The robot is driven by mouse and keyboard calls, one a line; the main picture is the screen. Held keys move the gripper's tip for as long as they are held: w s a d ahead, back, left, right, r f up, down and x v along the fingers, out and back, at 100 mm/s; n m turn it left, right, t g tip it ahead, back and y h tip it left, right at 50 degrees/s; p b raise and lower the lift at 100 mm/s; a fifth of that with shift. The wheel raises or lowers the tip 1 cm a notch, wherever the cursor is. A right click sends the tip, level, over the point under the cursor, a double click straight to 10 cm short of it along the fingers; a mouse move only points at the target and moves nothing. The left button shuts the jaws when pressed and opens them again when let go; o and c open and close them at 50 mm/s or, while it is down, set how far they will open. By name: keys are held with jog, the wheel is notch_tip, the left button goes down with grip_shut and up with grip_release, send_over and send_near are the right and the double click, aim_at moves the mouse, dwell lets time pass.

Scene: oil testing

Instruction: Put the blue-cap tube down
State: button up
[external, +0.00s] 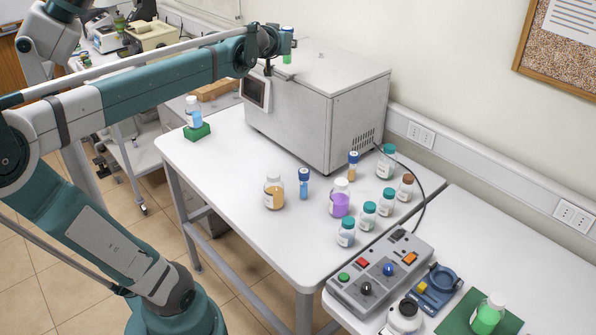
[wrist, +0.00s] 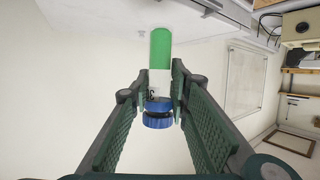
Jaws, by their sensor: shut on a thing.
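A blue-cap tube (external: 287,58) with green content is held in my gripper (external: 276,42) above the white box-shaped machine (external: 350,100). In the wrist view, the tube (wrist: 160,48) stands between the fingers of my gripper (wrist: 160,85), with its blue cap (wrist: 158,113) toward the camera and its green end away. The gripper is shut on the tube near its white label. Two other blue-capped tubes stand upright on the table, one blue (external: 304,185) and one amber (external: 353,165).
Several capped bottles, among them an amber one (external: 274,193) and a purple one (external: 340,200), crowd the right part of the white table (external: 225,165). A bottle (external: 193,112) stands on a green block at the left corner. A control box (external: 380,275) is at the front right. The table's left-middle is clear.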

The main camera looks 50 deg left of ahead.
jog(key=s+d+n+g+y, duration=0.1)
jog(key=s+d, duration=0.3)
jog(key=d, duration=0.8)
jog(key=s+d+n, duration=0.1)
jog(key=s+d, duration=0.2)
jog(key=d, duration=0.8)
jog(key=s+d+r+g+y, duration=0.1)
jog(key=s+d+r, duration=0.5)
jog(key=d+r, duration=0.15)
notch_tip(320, 180, down, 41)
jog(key=shift+s+d+r+n, duration=0.15)
jog(key=shift+d+r+n, duration=0.05)
jog(key=shift+d+n, duration=0.1)
dwell(0.5)
jog(key=shift+f, duration=0.1)
jog(key=shift+f+b, duration=1.25)
jog(key=shift+f, duration=1.6)
jog(key=shift+f+b, duration=0.85)
jog(key=shift+f, duration=1.2)
jog(key=shift+f, duration=0.15)
